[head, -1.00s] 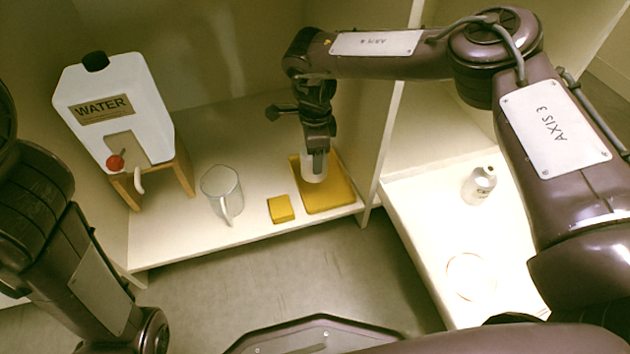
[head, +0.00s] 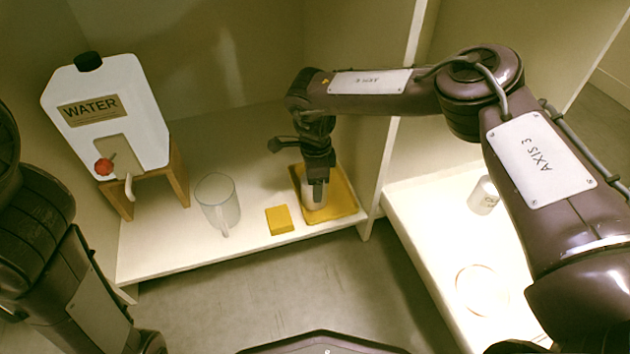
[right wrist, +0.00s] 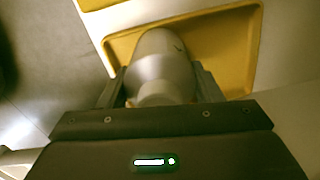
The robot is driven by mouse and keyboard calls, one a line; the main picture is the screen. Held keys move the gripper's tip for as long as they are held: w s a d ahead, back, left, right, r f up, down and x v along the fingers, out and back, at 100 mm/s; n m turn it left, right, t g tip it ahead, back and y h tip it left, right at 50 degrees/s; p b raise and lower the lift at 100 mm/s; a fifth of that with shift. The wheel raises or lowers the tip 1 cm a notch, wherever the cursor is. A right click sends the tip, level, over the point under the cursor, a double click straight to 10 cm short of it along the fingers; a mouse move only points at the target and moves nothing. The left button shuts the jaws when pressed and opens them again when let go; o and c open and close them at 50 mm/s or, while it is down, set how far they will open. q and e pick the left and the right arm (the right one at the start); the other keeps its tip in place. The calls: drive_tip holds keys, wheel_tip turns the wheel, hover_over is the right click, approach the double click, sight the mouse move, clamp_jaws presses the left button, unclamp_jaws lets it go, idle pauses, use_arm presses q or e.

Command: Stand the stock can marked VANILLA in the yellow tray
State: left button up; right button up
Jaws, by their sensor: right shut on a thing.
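A pale grey-white can (head: 311,197) is held by my right gripper (head: 318,190) over the floor of the yellow tray (head: 345,205). In the right wrist view the can (right wrist: 163,65) sits between the two fingers, with the tray (right wrist: 222,45) around and beyond it. My right gripper (right wrist: 163,92) is shut on the can. The can looks about upright; I cannot tell whether its base touches the tray. No word on it can be read. My left arm is at the left edge, and its gripper is out of view.
A WATER container (head: 108,115) rests on a wooden stand (head: 178,180). A partition (head: 385,160) rises right of the tray. Another pale can (head: 484,196) and a thin ring (head: 482,290) are on the right-hand shelf.

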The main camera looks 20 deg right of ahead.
drive_tip(key=o, duration=1.3)
wheel_tip(320, 180, up, 11)
drive_tip(key=p, duration=0.7)
drive_tip(key=shift+p, duration=0.4)
drive_tip(key=shift+r+p, duration=0.3)
drive_tip(key=shift+r, duration=0.35)
drive_tip(key=shift+s, duration=0.1)
